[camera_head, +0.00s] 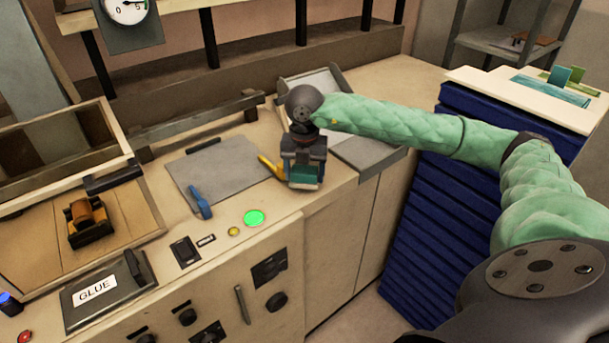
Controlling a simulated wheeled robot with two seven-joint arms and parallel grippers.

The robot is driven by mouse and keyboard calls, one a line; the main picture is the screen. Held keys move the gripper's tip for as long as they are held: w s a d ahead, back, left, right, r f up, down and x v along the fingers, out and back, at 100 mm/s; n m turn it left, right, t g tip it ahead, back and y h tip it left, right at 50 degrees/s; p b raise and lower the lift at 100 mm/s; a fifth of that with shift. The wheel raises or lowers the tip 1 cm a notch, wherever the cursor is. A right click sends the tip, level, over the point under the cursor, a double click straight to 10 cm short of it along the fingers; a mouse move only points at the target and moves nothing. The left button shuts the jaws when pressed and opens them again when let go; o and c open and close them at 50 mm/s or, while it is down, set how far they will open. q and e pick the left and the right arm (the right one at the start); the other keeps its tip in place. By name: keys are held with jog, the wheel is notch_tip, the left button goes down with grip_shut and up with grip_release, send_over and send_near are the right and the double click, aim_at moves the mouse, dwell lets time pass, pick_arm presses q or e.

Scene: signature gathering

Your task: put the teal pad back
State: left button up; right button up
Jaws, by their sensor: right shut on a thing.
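My right gripper (303,178) points down over the bench, beside the grey plate. Its arm comes in from the right. It is shut on a small teal pad (305,171), which shows between the fingers, low over the bench top near its front edge. I cannot tell whether the pad touches the bench. The gripper hides part of it. My left gripper is not in view.
A grey plate (225,170) with a blue-handled tool (199,202) lies left of the gripper. A grey tray (358,145) is behind right. A blue stack (480,115) carries a white board (500,88) with teal pieces (552,91). A GLUE box (100,296) sits front left.

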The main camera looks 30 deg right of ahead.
jog(key=shift+f+p, duration=0.35)
jog(key=shift+f, duration=0.75)
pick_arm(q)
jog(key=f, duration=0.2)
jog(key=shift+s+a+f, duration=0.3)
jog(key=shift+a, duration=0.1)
pick_arm(e)
jog(key=shift+f, duration=0.15)
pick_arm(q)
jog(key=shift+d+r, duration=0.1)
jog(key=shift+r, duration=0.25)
pick_arm(e)
jog(key=o, duration=0.9)
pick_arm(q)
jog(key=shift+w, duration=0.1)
pick_arm(e)
jog(key=shift+o, duration=0.2)
jog(key=shift+r, duration=0.25)
